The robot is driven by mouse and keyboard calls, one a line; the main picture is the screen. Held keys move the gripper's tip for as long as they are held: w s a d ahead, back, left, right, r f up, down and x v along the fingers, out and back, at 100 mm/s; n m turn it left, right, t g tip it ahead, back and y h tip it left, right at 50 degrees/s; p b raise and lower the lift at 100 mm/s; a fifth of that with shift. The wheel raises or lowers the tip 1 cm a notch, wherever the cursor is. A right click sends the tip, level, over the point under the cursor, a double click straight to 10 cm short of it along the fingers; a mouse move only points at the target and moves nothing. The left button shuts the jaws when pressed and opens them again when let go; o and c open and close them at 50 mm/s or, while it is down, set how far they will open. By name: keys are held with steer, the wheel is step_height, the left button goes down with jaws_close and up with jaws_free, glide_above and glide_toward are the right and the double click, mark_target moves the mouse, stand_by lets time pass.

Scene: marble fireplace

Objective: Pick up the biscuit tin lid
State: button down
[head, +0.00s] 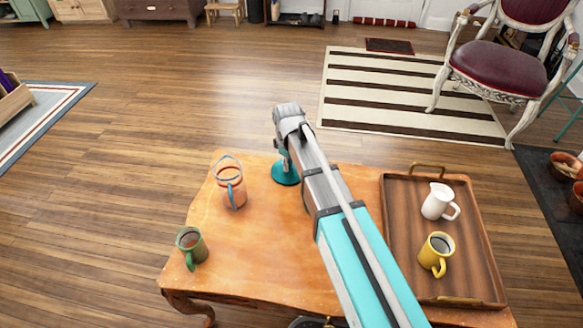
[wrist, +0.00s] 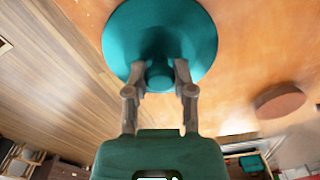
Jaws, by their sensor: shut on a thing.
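The biscuit tin lid is a round teal disc with a knob in its middle. In the head view the lid (head: 285,174) is at the far edge of the wooden table, partly hidden by my arm. In the wrist view the lid (wrist: 185,30) fills the top middle. My gripper (wrist: 160,76) has its two grey fingers on either side of the knob, shut on it. My arm hides the fingers in the head view. I cannot tell whether the lid touches the table.
On the table (head: 290,235), a pinkish jug (head: 232,190) and a green mug (head: 191,246) stand left of my arm. A wooden tray (head: 410,278) on the right holds a white jug (head: 437,203) and a yellow mug (head: 433,262). A chair (head: 500,70) stands at upper right.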

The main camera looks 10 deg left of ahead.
steer(key=shift+r, duration=0.15)
step_height(320, 180, up, 3)
steer(key=p, duration=0.3)
steer(key=s+d+r+p, duration=0.3)
steer(key=s+r+p, duration=0.6)
steer(key=s, duration=0.4)
steer(key=shift+s+r+p, duration=0.35)
steer(key=shift+r+p, duration=0.05)
steer(key=shift+p, duration=0.1)
steer(key=shift+s, duration=0.1)
